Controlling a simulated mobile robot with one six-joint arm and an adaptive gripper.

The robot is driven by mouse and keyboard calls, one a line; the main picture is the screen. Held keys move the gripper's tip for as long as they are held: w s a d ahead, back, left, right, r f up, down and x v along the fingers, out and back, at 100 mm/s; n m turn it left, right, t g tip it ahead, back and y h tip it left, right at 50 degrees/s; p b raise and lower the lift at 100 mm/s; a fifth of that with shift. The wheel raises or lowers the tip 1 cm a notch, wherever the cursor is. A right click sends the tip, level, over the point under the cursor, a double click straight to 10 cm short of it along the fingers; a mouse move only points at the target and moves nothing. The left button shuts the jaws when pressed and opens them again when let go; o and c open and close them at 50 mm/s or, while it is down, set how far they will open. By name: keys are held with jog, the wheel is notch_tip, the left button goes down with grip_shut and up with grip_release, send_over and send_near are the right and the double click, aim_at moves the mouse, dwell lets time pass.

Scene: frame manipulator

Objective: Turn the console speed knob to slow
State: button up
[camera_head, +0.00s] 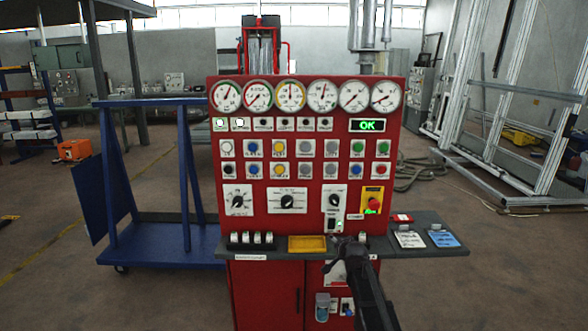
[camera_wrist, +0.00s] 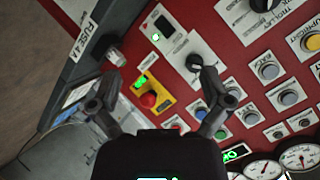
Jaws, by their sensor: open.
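The red console (camera_head: 270,230) faces me and carries three black rotary knobs: a left one (camera_head: 238,203), a wide middle one (camera_head: 288,200) and a right one (camera_head: 334,199). Their labels are too small to read, so I cannot tell which is the speed knob or its setting. In the wrist view the right knob (camera_wrist: 194,62) is near the right fingertip, and part of the middle knob (camera_wrist: 262,5) shows at the top edge. My gripper (camera_head: 347,241) is low before the console's right side. In the wrist view my gripper (camera_wrist: 158,75) is open, with nothing between its fingers.
A red button on a yellow plate (camera_head: 373,201) is right of the right knob. A rocker switch (camera_wrist: 163,22) is below that knob. A grey shelf (camera_head: 430,247) juts out below the panel. Gauges (camera_head: 290,95) line the top. A blue cart (camera_head: 165,240) stands left.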

jog(key=s+f+n+g+p, duration=0.1)
jog(key=s+n+g+p, duration=0.2)
jog(key=s, duration=1.4)
jog(key=s+d+f+n+g+h+p, duration=0.1)
jog(key=s+n+g, duration=0.4)
jog(key=s, duration=1.3)
jog(key=f+g+p, duration=0.1)
jog(key=g+p, duration=0.1)
jog(key=g, duration=0.2)
jog(key=shift+s+d+f+g+h, duration=0.2)
jog(key=shift+s+d+g+h, duration=0.1)
jog(key=shift+s, duration=0.05)
